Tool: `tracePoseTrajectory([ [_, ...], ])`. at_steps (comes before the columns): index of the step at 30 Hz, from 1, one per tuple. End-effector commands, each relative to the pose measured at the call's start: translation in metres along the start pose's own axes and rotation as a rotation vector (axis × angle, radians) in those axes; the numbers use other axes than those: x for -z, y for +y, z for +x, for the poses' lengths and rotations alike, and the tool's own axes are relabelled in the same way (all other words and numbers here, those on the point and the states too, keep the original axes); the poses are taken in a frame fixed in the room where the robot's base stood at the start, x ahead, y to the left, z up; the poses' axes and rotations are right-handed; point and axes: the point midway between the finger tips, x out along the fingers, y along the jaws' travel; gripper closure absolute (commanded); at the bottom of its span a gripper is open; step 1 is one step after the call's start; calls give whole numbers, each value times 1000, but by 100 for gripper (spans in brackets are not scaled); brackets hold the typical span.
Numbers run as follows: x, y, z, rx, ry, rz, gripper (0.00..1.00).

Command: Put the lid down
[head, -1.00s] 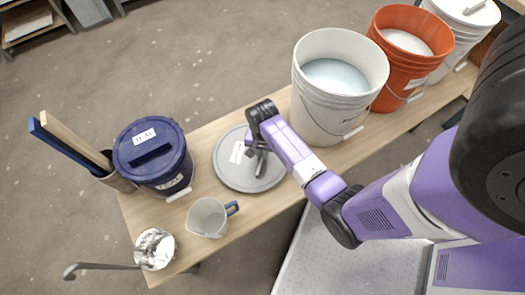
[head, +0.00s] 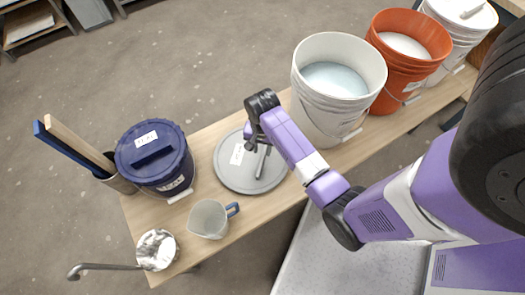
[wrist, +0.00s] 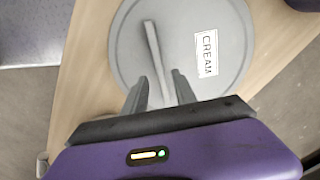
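The round grey lid (head: 232,176) lies flat on the wooden table, between the blue bucket and the open white bucket. It has a bar handle (wrist: 154,52) and a white label reading CREAM (wrist: 207,53). The lid fills the upper middle of the wrist view (wrist: 222,82). My gripper (head: 256,141) is over the lid in the head view. In the wrist view my gripper (wrist: 160,77) is open, its fingers on either side of the handle's near end with gaps showing. Its height above the lid is hard to judge.
A lidded blue bucket (head: 153,158) stands left, and a grey pitcher (head: 209,219) and metal ladle (head: 157,249) in front. An open white bucket (head: 333,110) with pale glaze, an orange bucket (head: 405,60) and another white bucket (head: 462,30) stand right.

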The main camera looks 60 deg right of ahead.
Motion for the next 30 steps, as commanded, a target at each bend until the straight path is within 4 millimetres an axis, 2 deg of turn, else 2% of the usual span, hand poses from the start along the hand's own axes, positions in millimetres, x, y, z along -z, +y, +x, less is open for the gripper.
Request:
tracePoseTrajectory([
  [1,1,0,-14,3,2,0,67],
  [3,1,0,-27,2,2,0,67],
  [9,0,0,-53,1,0,0,67],
  [13,0,1,-59,2,5,-6,67],
  [17,-6,10,-51,28,56,-68,67],
  [23,-28,31,-36,150,249,-323,67],
  [26,-46,40,-42,227,351,-471,67],
  [30,-77,50,-65,344,489,-668,67],
])
